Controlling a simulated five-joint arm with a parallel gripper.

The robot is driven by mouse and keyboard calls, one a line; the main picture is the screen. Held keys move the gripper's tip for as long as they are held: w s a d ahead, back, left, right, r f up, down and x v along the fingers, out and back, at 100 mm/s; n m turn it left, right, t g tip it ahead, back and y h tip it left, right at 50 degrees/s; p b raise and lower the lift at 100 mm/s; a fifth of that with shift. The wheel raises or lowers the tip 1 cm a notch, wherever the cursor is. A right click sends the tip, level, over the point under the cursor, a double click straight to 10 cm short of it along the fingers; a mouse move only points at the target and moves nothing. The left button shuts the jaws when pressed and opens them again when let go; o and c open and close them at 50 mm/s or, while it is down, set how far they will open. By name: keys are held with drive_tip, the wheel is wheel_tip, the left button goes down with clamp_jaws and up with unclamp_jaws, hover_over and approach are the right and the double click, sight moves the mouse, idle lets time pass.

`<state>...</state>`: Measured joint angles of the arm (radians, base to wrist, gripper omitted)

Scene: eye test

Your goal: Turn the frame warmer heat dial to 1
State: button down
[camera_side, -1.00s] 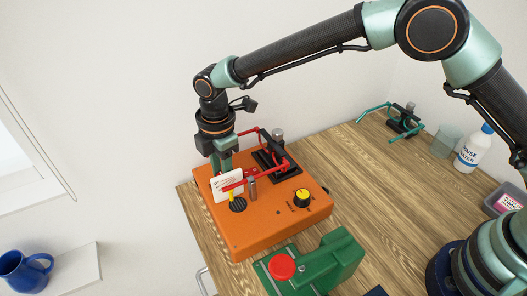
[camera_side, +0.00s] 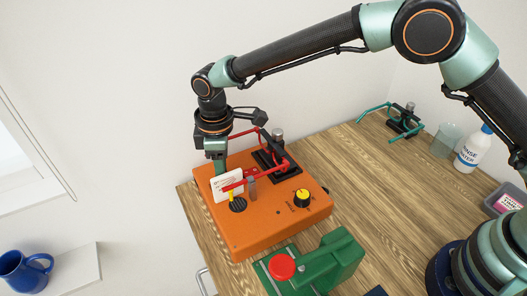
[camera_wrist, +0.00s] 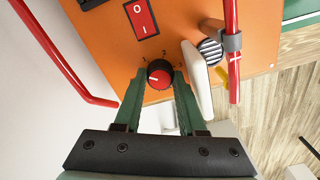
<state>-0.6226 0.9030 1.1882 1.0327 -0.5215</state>
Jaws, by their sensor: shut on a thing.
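The orange frame warmer (camera_side: 265,228) stands on the wooden table. Its red-topped black dial (camera_wrist: 160,71) shows in the wrist view, with small marks 1, 2 and 3 around its upper side. Its white pointer line points left, toward the side of the 1; I cannot tell if it lines up exactly. My gripper (camera_wrist: 159,84) is shut on the dial, one green finger on each side. In the side view my gripper (camera_side: 219,166) reaches down behind a white card (camera_side: 227,185), which hides the fingertips and this dial.
A red rocker switch (camera_wrist: 141,19) lies beyond the dial. The white card (camera_wrist: 198,80) stands close to the right finger. A red frame (camera_side: 281,167) in a black clamp and a yellow-topped knob (camera_side: 303,196) are on the warmer.

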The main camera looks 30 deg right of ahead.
drive_tip(key=m, duration=0.5)
drive_tip(key=shift+s+a, duration=0.1)
drive_tip(key=shift+s, duration=0.05)
idle(0.3)
drive_tip(key=shift+c, duration=2.4)
unclamp_jaws()
wheel_tip(320, 180, up, 12)
drive_tip(key=shift+r, duration=0.15)
